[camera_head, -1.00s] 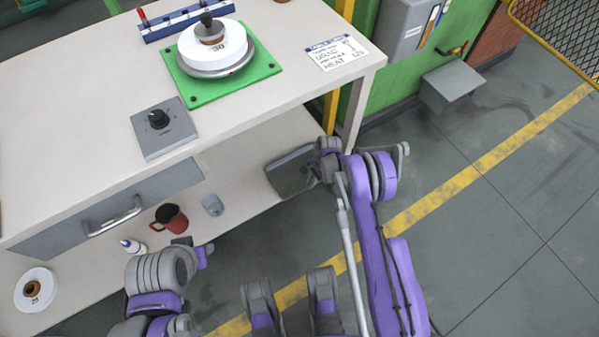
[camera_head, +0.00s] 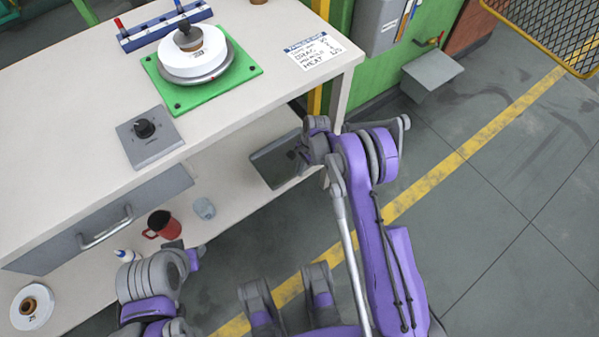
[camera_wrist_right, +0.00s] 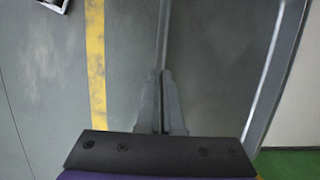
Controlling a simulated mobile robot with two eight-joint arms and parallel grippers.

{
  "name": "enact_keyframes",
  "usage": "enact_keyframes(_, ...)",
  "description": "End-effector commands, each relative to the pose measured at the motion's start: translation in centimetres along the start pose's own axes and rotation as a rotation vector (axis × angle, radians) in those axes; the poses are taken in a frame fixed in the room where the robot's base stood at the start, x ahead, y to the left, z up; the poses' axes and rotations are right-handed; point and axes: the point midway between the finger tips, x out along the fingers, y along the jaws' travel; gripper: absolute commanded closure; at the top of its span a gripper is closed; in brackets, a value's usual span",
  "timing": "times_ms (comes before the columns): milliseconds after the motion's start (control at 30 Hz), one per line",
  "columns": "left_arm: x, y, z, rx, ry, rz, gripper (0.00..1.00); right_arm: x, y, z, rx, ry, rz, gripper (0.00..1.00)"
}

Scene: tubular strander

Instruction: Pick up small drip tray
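The small drip tray (camera_head: 265,166) is a shallow, dark grey tray with a lighter rim. In the head view it is at the right end of the bench's lower shelf, tilted. My right gripper (camera_head: 301,153) is at its right edge. In the right wrist view, the fingers of this gripper (camera_wrist_right: 162,98) are closed on a thin upright wall of the tray, and the tray's floor (camera_wrist_right: 215,70) extends to the right. My left gripper (camera_head: 184,253) is low at the left, near the shelf's front edge; its fingers do not show clearly.
A red mug (camera_head: 162,224), a small grey cup (camera_head: 204,208), a white bottle (camera_head: 126,255) and a white spool (camera_head: 31,306) stand on the lower shelf (camera_head: 222,170). The bench top (camera_head: 235,103) is above the tray. Open floor (camera_head: 490,215) lies to the right.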

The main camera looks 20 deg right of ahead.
Motion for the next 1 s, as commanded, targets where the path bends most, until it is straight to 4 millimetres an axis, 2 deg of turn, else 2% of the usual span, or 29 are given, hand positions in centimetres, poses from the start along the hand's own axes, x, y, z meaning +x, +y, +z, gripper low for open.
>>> enact_keyframes(1000, 1.9, 0.0, 0.6, 0.0, -0.007, 0.0, 0.61, -0.1, 8.2, 0.0, 0.001, 0.0, 0.0, 1.0)
